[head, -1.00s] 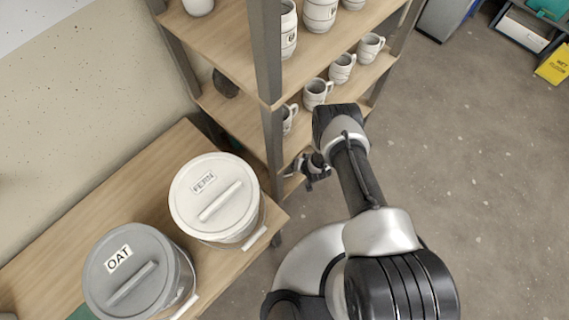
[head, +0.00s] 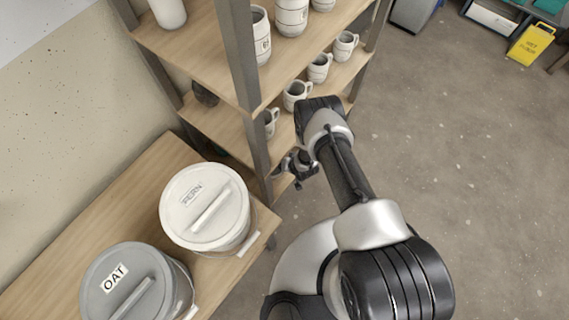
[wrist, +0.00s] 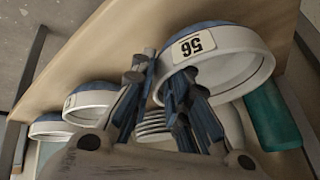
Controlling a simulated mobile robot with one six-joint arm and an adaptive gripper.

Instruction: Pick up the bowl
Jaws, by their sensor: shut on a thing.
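A white bowl with a blue outside and a numbered label (wrist: 215,62) is in the wrist view, seen upside down, with its rim toward my gripper. My gripper (wrist: 164,80) has one finger on each side of the near edge of this bowl's rim and is shut on it. In the head view my gripper (head: 299,170) is small and low beside the shelf unit, partly behind my arm. The bowl cannot be made out there.
More labelled bowls (wrist: 92,100) stand in a row at left in the wrist view, with a green item (wrist: 272,115) at right. The shelf unit (head: 205,68) holds several mugs (head: 297,93). Lidded buckets (head: 205,205) stand on the bench. Open floor lies right.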

